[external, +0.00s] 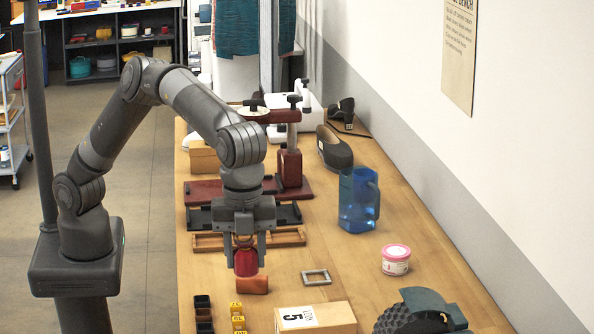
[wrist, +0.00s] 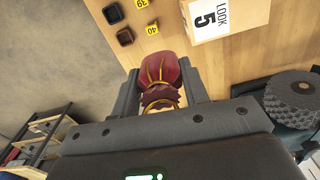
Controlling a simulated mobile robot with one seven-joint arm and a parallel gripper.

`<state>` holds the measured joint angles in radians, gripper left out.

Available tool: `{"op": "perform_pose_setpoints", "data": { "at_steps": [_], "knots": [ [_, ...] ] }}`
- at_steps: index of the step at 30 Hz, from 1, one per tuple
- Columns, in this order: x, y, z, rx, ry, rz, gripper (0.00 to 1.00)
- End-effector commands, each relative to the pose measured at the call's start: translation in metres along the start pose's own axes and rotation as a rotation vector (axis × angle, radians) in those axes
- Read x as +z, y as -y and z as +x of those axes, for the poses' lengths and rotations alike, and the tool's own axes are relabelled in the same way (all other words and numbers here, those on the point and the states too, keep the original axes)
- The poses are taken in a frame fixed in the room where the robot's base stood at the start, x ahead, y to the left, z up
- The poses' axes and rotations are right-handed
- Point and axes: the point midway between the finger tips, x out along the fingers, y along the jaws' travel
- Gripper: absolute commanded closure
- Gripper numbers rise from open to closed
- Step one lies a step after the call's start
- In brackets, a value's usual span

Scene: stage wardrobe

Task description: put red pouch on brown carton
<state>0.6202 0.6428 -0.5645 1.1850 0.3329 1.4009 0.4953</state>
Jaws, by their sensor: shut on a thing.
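The red pouch (external: 246,262) hangs between the fingers of my gripper (external: 246,250), which is shut on it above the bench. In the wrist view the pouch (wrist: 159,77) shows dark red with gold trim and a gathered neck, between the two fingers (wrist: 160,88). A brown carton (external: 330,318) with a white label reading "LOOK 5" stands at the near edge of the picture, to the right of and nearer than my gripper. It also shows at the top of the wrist view (wrist: 252,22). The pouch is apart from this carton.
Numbered yellow markers (external: 238,318) and dark small boxes (external: 203,312) stand left of the carton. A grey frame (external: 317,277), pink-lidded tub (external: 396,259), blue jug (external: 359,200) and dark roll (external: 405,320) are to the right.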

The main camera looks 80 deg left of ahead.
Motion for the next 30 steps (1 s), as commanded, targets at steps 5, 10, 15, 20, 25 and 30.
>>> {"op": "perform_pose_setpoints", "data": {
  "at_steps": [5,10,15,20,25,30],
  "knots": [
    [0.015,0.039,0.026,0.003,0.0,-0.006,0.81],
    [0.027,0.073,0.048,0.003,0.0,-0.006,0.81],
    [0.034,0.093,0.06,0.001,0.0,-0.005,0.81],
    [0.036,0.097,0.067,0.001,0.0,-0.004,0.81],
    [0.036,0.097,0.092,0.002,0.002,-0.003,0.81],
    [0.035,0.096,0.103,0.0,-0.001,-0.004,0.81]
  ]
}}
